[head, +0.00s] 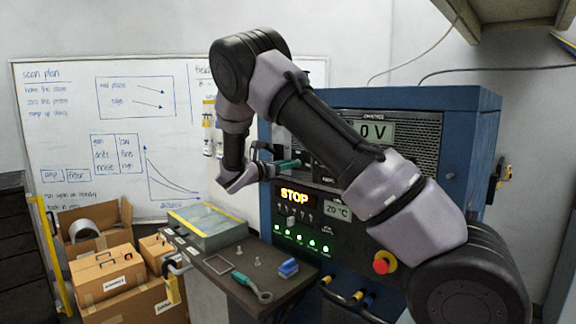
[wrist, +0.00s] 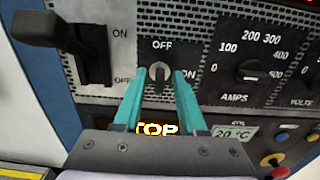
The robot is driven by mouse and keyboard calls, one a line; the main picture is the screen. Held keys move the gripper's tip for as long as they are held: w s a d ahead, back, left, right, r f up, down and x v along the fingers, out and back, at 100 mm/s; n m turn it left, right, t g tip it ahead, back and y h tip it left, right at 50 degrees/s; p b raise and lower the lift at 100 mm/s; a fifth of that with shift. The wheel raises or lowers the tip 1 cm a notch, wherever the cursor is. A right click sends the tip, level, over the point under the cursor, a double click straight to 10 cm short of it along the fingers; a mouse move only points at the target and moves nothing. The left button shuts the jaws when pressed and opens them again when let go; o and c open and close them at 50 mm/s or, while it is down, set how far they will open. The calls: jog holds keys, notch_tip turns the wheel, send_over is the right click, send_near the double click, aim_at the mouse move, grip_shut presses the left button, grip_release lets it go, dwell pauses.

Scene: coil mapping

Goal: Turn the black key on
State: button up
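My gripper (wrist: 158,78) has two teal fingers, spread apart with nothing visibly held between them. In the head view my gripper (head: 288,163) is at the front of the blue cabinet, partly hidden by my arm. In the wrist view a small key switch (wrist: 159,71) with a grey, upright centre piece shows between the fingertips. A black lever (wrist: 48,30) is at the upper left, beside ON and OFF labels.
A black AMPS knob (wrist: 248,70) is right of the key switch. The blue cabinet (head: 470,130) has a lit STOP display (head: 294,195) and a red button (head: 384,262). A bench (head: 215,268) with small parts stands at its left. Boxes (head: 105,272) stand further left.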

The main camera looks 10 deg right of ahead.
grip_shut()
jog(key=shift+m, duration=0.4)
jog(key=m, duration=1.1)
jog(key=f+m, duration=0.1)
jog(key=m, duration=0.5)
jog(key=shift+s+d, duration=0.25)
jog(key=shift+s, duration=0.15)
jog(key=shift+o, duration=1.2)
grip_release()
